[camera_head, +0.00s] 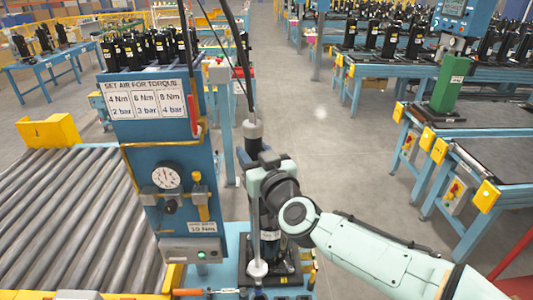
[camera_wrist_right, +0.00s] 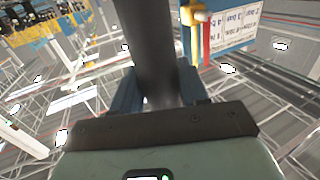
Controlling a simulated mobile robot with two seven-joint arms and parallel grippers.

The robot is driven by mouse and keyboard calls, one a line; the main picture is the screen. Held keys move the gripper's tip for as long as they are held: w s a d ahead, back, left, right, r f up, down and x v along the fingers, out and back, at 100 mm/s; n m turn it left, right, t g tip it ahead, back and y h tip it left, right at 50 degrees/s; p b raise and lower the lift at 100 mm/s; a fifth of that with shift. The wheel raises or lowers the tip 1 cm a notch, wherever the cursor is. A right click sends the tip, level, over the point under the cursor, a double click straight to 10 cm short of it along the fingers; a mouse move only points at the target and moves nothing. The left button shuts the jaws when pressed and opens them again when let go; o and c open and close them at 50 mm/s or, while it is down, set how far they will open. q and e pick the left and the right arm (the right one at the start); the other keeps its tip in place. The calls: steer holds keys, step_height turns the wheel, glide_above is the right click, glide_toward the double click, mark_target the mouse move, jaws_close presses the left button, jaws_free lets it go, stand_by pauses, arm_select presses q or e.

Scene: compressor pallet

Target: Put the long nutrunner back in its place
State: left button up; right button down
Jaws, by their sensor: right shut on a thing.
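My right gripper (camera_head: 259,160) is shut on the long nutrunner (camera_head: 252,130), to the right of the blue torque panel. The nutrunner stands roughly upright, with its grey-and-black top above my gripper and a thin shaft running down to a pale round end (camera_head: 257,268). Dark cables rise from its top. In the right wrist view, the nutrunner's dark body (camera_wrist_right: 150,50) passes between the two fingers of the right gripper (camera_wrist_right: 157,98). My gripper and wrist hide its middle in the head view. Its resting place cannot be made out clearly. My left gripper is not in view.
A black compressor (camera_head: 284,262) stands close behind the shaft. The blue panel (camera_head: 150,130) with a gauge (camera_head: 166,177) is just left. A roller conveyor (camera_head: 70,225) fills the left. Open floor (camera_head: 320,150) lies beyond my arm, with blue benches (camera_head: 475,135) at right.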

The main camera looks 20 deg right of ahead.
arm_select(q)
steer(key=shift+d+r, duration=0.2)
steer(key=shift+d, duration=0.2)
arm_select(e)
steer(key=shift+s+r, duration=0.4)
steer(key=shift+r, duration=0.05)
steer(key=shift+a, duration=0.1)
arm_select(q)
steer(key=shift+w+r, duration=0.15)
arm_select(e)
steer(key=shift+w+f, duration=0.15)
steer(key=shift+f, duration=0.45)
steer(key=shift+s+f+b, duration=0.25)
steer(key=shift+f+b, duration=0.7)
steer(key=shift+f, duration=0.05)
arm_select(q)
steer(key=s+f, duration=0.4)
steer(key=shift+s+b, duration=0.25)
steer(key=shift+b, duration=0.1)
arm_select(e)
steer(key=shift+f, duration=0.45)
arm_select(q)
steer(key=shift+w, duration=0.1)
arm_select(e)
steer(key=shift+w, duration=0.15)
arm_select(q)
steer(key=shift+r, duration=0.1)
